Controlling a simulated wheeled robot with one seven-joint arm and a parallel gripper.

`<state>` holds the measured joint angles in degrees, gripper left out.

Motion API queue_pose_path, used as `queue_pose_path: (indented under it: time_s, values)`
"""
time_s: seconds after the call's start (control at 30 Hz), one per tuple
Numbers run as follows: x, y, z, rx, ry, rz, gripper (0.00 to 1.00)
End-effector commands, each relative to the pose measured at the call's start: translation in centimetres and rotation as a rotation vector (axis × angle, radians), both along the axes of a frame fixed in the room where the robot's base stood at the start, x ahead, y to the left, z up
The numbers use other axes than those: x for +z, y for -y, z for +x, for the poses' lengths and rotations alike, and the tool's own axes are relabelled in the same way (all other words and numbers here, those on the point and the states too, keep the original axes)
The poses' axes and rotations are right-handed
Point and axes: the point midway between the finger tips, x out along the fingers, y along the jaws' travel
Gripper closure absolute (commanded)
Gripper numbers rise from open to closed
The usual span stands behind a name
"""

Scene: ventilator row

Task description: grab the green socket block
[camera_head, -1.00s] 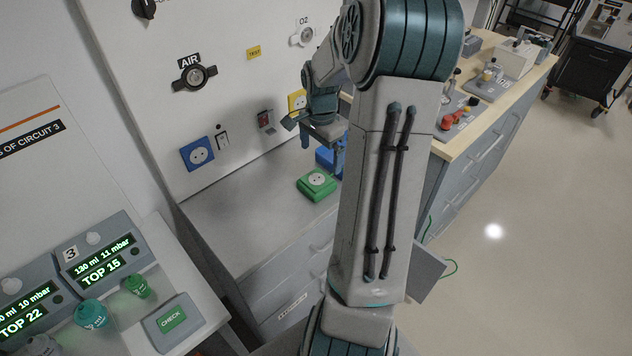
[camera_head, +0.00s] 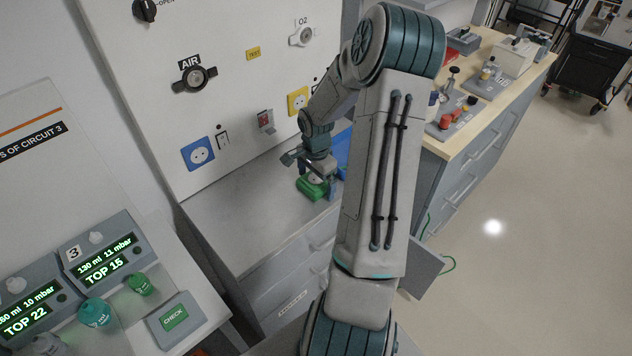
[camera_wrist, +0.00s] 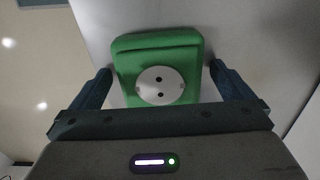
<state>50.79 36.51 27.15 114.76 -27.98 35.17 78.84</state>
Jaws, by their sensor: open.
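The green socket block (camera_head: 309,188) sits on the grey counter below the wall panel. In the wrist view the block (camera_wrist: 190,52) shows a white round socket face with two dark holes, lying between the fingertips of my gripper (camera_wrist: 161,78). My gripper (camera_head: 318,180) is open and low over the block, one finger on each side. Small gaps show between the fingers and the block's sides in the wrist view. In the head view my gripper hides part of the block's top.
A blue block (camera_head: 342,155) stands just behind, partly hidden by my arm. The wall panel carries a blue socket (camera_head: 198,153) and a yellow socket (camera_head: 298,101). The counter (camera_head: 235,220) is clear to the left of the green block.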

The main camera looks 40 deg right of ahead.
Motion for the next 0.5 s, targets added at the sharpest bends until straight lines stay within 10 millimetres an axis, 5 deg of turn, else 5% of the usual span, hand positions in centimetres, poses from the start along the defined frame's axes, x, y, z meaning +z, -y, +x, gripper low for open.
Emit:
queue_pose_path:
  time_s: [0.17,0.4,0.5]
  values:
    - [-0.01,0.00,0.00,0.000,0.000,0.000,0.00]
    - [0.01,0.01,0.00,0.000,0.000,-0.001,0.60]
    - [0.07,0.03,0.04,0.000,0.001,-0.001,0.60]
